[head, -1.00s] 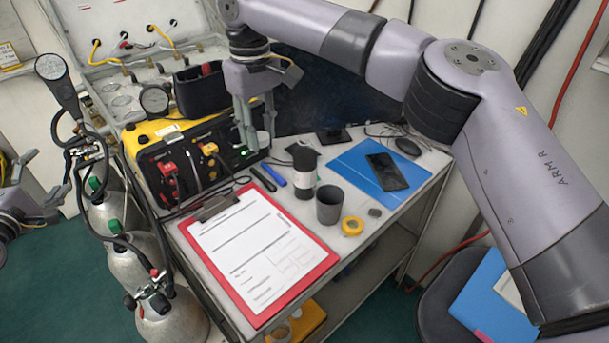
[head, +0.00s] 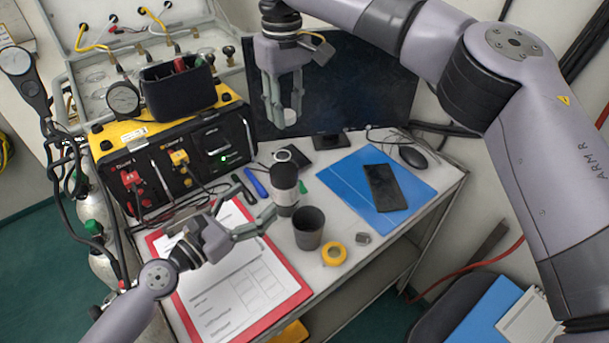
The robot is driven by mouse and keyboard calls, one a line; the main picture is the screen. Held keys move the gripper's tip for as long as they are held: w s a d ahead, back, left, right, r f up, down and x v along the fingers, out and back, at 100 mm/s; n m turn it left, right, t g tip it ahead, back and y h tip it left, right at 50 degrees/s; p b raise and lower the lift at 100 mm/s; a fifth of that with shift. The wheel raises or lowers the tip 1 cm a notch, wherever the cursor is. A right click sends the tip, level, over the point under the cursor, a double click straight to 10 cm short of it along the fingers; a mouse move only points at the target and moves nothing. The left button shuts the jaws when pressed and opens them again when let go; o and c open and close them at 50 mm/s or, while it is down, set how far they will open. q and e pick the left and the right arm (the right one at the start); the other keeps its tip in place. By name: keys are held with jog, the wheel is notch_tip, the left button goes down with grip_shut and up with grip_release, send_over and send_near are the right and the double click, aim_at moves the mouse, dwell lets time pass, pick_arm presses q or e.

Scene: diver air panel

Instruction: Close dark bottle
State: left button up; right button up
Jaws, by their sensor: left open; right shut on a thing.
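The dark bottle (head: 284,178), with a pale label band, stands upright on the table in the middle of the head view. My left gripper (head: 264,207) is open, with its fingertips close to the bottle's left side. I cannot tell whether they touch it. My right gripper (head: 282,113) is above and behind the bottle, shut on a small pale round cap (head: 290,117). The cap is held in the air, apart from the bottle.
A dark grey cup (head: 309,232) and yellow tape roll (head: 334,254) stand right of the bottle. A red clipboard (head: 292,290) lies under my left arm. The yellow-black air panel (head: 140,165) is at left, the monitor (head: 365,85) behind. A phone (head: 385,188) lies on a blue folder (head: 340,172).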

jog(key=shift+s+a+r, duration=0.3)
jog(key=shift+s+a, duration=0.15)
jog(key=shift+a, duration=0.05)
jog(key=shift+s+a+r, duration=0.25)
jog(key=shift+s+a, duration=0.2)
jog(key=shift+a, duration=0.05)
jog(key=shift+w+d+f, duration=0.1)
jog(key=shift+d, duration=0.05)
pick_arm(q)
jog(key=x, duration=1)
jog(key=shift+r, duration=0.3)
pick_arm(e)
jog(key=shift+w+d+f, duration=0.1)
jog(key=shift+w+d, duration=0.15)
pick_arm(q)
jog(key=shift+w+d, duration=0.2)
jog(key=shift+d, duration=0.05)
pick_arm(e)
jog(key=shift+a, duration=0.1)
pick_arm(q)
jog(key=shift+c, duration=0.5)
jog(key=c, duration=1.7)
pick_arm(e)
send_over(282, 149)
jog(key=shift+f, duration=2.45)
jog(key=shift+f, duration=0.1)
jog(key=shift+f, duration=0.8)
